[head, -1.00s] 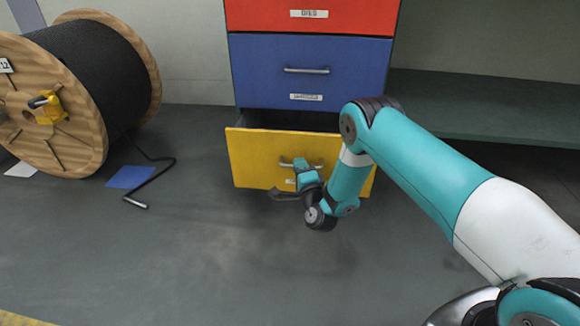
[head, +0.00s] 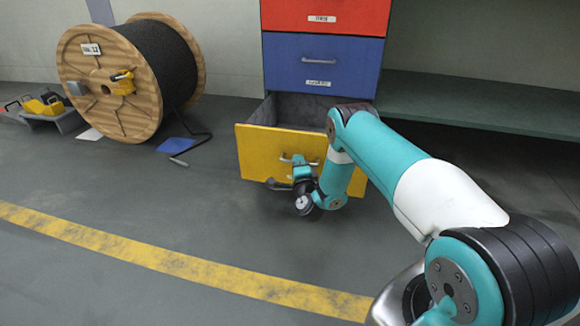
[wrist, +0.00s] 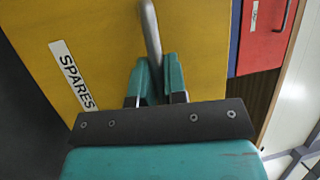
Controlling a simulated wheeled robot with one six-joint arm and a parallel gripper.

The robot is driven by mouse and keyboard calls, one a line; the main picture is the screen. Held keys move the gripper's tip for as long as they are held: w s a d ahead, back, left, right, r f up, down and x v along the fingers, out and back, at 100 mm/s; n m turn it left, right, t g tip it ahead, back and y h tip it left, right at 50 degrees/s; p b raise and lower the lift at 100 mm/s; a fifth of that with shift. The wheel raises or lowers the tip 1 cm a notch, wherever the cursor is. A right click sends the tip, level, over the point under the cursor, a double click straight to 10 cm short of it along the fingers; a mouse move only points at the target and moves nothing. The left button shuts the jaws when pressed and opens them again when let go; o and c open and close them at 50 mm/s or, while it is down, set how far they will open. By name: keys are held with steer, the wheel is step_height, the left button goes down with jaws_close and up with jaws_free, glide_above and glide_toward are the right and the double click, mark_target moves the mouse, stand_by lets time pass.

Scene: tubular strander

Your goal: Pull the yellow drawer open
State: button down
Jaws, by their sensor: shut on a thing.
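The yellow drawer (head: 262,152) is the lowest one in the cabinet and stands well out from it, its grey inside showing. In the wrist view the yellow front (wrist: 110,50) carries a white label reading SPARES. My gripper (head: 292,176) is at the drawer's front. In the wrist view my gripper (wrist: 158,78) is shut on the metal bar handle (wrist: 149,25) of the drawer. Part of the handle is hidden between the fingers.
The blue drawer (head: 290,75) and red drawer (head: 350,14) above are shut. A wooden cable reel (head: 95,105) stands at the left, with a blue sheet (head: 177,145) on the floor beside it. A dark green shelf (head: 470,101) is at the right. The floor in front is clear, with a yellow line (head: 150,258).

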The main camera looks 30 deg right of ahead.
steer(key=shift+s, duration=0.2)
steer(key=c, duration=1.2)
jaws_free()
steer(key=shift+a, duration=0.1)
steer(key=shift+p+v, duration=8.65)
steer(key=shift+p, duration=0.85)
steer(key=shift+w, duration=0.1)
